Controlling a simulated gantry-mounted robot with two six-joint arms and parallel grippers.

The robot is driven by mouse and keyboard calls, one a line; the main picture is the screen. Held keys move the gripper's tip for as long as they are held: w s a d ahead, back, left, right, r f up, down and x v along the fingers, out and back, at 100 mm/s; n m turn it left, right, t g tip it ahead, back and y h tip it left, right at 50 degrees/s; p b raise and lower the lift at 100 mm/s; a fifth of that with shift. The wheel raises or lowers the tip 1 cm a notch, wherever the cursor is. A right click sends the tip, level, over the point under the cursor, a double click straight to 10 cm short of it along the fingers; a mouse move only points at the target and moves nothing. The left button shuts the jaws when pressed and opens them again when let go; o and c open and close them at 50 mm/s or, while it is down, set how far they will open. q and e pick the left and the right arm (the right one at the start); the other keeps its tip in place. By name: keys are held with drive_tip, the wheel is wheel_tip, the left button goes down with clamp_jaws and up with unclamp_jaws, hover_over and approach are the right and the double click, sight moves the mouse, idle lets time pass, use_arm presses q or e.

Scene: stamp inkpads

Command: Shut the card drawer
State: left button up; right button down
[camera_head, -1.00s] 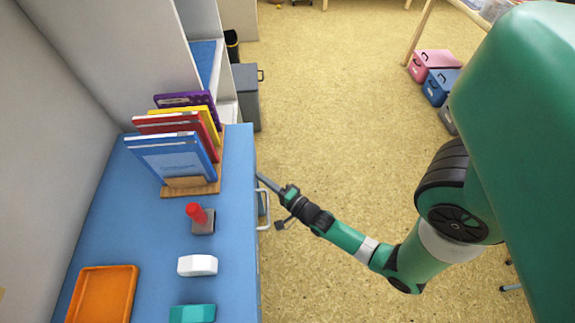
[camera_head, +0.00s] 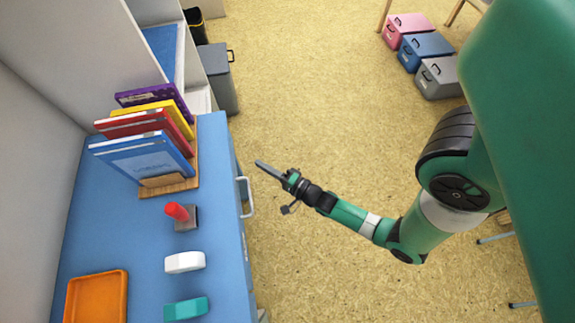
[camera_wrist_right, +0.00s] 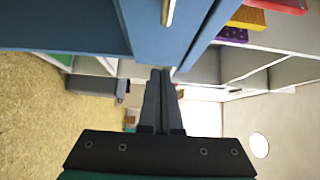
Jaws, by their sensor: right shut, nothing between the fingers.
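A blue cabinet (camera_head: 215,135) stands at the left, and a pale bar handle (camera_head: 246,197) sticks out from its right-hand side. I take this handle to be the card drawer's. The drawer front is seen almost edge-on, so I cannot tell how far it stands out. My right gripper (camera_head: 259,165) is shut and empty, in the air to the right of the cabinet, apart from the handle. In the wrist view its closed fingers (camera_wrist_right: 160,78) show below blue panels (camera_wrist_right: 175,42) and a metal handle (camera_wrist_right: 168,12). My left gripper is not in view.
On the cabinet top are a rack of several books (camera_head: 140,155), a red-handled stamp (camera_head: 180,214), a white block (camera_head: 184,262), a teal block (camera_head: 186,309) and an orange tray (camera_head: 97,297). A grey bin (camera_head: 219,78) stands behind.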

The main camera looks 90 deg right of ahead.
drive_tip(key=a+p+v, duration=0.1)
drive_tip(key=v, duration=0.6)
drive_tip(key=shift+p, duration=0.4)
